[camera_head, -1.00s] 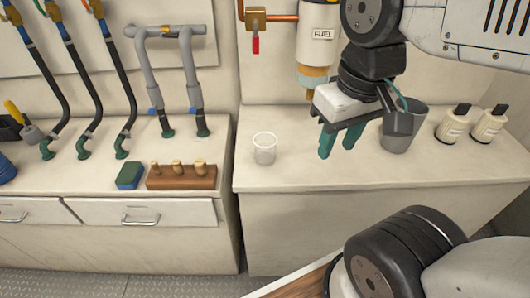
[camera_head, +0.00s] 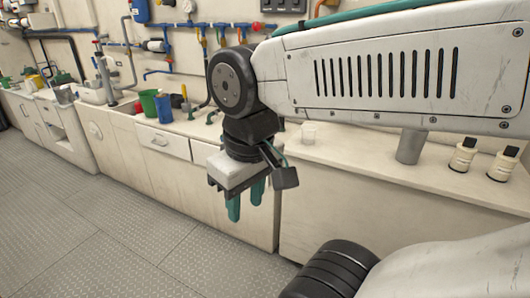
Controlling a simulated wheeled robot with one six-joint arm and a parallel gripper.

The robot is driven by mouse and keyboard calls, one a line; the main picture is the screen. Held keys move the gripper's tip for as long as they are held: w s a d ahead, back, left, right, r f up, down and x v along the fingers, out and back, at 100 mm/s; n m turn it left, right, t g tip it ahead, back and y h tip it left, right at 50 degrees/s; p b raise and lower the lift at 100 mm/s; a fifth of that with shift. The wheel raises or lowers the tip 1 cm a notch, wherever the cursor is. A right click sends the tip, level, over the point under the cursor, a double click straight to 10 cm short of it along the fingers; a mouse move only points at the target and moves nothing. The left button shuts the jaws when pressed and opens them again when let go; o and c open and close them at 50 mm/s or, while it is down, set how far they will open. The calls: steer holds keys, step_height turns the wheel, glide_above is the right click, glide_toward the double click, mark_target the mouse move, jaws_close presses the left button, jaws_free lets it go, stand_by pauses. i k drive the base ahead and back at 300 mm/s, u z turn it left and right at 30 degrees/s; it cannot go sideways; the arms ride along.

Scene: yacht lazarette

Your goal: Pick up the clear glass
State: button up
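The clear glass (camera_head: 309,132) is small and upright on the right-hand white counter, just below my arm's long link in the picture. My gripper (camera_head: 246,203) points down, with two teal fingers spread apart and nothing seen between them. It hangs in front of the counter's front face, left of and lower than the glass in the picture, clearly apart from it.
A grey tumbler (camera_head: 411,146) and two white bottles with black caps (camera_head: 463,156) (camera_head: 502,164) stand right of the glass. A green bucket (camera_head: 148,103) and a blue cup (camera_head: 163,109) are on the left counter. The floor (camera_head: 110,225) is clear at left.

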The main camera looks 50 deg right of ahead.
mark_target(308, 130)
steer(key=u, duration=0.6)
steer(key=i, duration=1)
steer(key=z, duration=1.1)
steer(key=i, duration=0.8)
steer(key=z, duration=0.95)
